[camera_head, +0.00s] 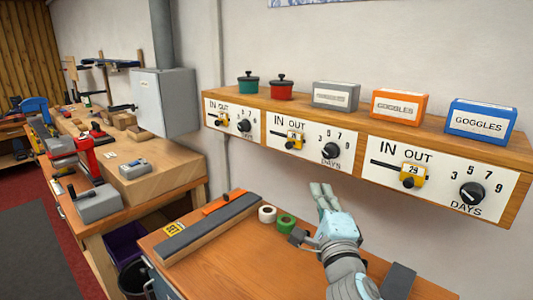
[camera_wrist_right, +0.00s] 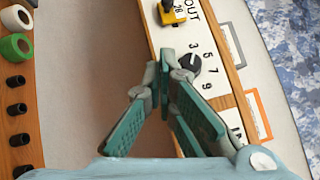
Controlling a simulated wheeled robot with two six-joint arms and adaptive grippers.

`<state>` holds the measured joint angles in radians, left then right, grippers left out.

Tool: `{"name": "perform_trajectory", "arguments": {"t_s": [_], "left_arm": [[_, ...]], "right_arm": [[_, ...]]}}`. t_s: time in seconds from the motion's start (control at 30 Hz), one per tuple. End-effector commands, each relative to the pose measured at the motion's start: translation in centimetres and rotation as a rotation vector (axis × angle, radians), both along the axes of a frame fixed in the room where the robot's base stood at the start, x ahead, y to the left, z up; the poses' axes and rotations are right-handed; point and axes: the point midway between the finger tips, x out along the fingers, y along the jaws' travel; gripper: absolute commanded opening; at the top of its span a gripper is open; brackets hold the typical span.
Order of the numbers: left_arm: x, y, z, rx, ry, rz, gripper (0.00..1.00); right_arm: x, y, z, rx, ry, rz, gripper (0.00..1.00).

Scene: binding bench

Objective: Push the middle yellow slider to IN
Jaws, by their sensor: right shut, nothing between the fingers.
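The middle yellow slider (camera_head: 294,139) sits on the middle white panel, at the OUT side of its slot, left of a black dial (camera_head: 331,150). It also shows at the top of the right wrist view (camera_wrist_right: 176,14), near the word OUT. My right gripper (camera_head: 321,187) is shut and empty, below and in front of the shelf, lower right of the slider and apart from it. In the right wrist view its fingertips (camera_wrist_right: 163,67) meet near the dial in the picture. My left gripper is out of view.
Similar panels with a left slider (camera_head: 222,116) and a right slider (camera_head: 411,179) flank the middle one. Pots and GOGGLES boxes (camera_head: 399,106) stand on the shelf above. The bench below holds tape rolls (camera_head: 286,222) and a long dark bar (camera_head: 205,229).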

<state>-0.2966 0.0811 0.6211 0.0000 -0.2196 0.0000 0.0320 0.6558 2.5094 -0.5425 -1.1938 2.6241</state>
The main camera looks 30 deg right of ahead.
Motion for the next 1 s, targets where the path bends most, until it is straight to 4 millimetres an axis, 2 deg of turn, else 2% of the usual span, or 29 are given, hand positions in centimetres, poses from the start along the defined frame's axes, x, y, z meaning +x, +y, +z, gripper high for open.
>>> {"name": "perform_trajectory", "arguments": {"t_s": [0.2, 0.27, 0.43, 0.47, 0.67, 1.0], "left_arm": [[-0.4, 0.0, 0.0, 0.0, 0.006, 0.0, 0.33], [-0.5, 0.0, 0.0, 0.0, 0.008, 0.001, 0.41], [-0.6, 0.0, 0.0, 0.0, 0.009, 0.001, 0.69], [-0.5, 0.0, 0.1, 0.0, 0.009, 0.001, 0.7], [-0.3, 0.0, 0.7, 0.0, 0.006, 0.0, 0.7], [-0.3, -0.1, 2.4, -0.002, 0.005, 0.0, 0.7]], "right_arm": [[0.4, 0.4, 0.0, 0.001, 0.0, 0.01, 0.0], [0.4, 0.5, 0.0, 0.002, -0.001, 0.011, 0.0], [0.5, 0.4, 0.0, 0.002, -0.001, 0.011, 0.0], [0.6, 0.3, 0.1, 0.001, 0.0, 0.01, 0.0], [2.7, -1.0, 0.7, 0.001, -0.002, 0.006, 0.0], [9.0, -4.6, 2.1, 0.003, -0.001, 0.006, 0.0]]}}
